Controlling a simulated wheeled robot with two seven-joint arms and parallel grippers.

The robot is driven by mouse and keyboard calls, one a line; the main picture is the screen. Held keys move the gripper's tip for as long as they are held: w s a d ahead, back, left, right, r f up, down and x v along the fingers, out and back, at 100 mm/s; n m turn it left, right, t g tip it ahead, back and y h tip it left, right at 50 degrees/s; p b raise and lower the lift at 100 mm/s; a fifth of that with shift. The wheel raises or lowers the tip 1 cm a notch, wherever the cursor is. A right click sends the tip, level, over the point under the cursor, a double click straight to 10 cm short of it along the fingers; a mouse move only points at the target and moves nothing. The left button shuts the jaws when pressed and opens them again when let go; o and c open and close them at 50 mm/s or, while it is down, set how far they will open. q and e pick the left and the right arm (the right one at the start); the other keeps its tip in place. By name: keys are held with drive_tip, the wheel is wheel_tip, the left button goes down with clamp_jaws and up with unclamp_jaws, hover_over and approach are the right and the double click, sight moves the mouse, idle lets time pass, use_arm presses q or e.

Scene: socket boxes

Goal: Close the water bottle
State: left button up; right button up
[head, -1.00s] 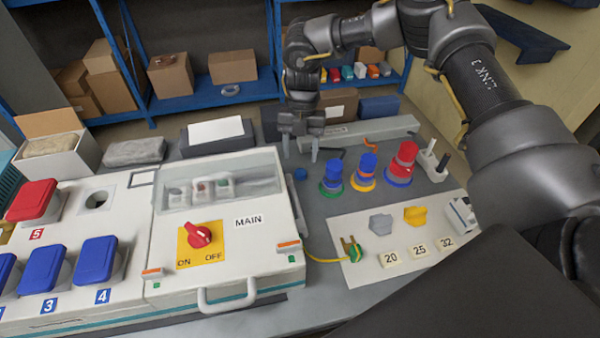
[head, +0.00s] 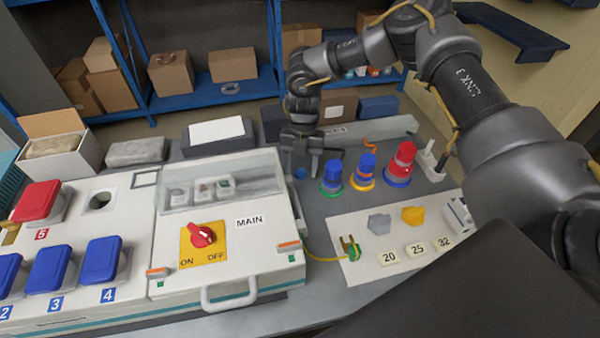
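I see no water bottle in the head view. My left gripper is not in view.
A white box with a red MAIN switch (head: 201,236) and clear lid stands left of the gripper. Blue plugs (head: 332,176) (head: 366,170) and a red one (head: 402,163) stand to the right. A white board (head: 345,279) lies in front. Grey boxes (head: 136,151) stand at the back left.

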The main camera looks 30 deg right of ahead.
sight(301, 170)
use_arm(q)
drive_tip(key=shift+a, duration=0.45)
use_arm(e)
drive_tip(key=c, duration=1)
drive_tip(key=shift+r, duration=0.1)
use_arm(q)
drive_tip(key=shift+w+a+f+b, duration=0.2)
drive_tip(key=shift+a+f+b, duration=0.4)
drive_tip(key=shift+b, duration=0.1)
use_arm(e)
wheel_tip(301, 170, up, 10)
drive_tip(key=shift+f, duration=0.1)
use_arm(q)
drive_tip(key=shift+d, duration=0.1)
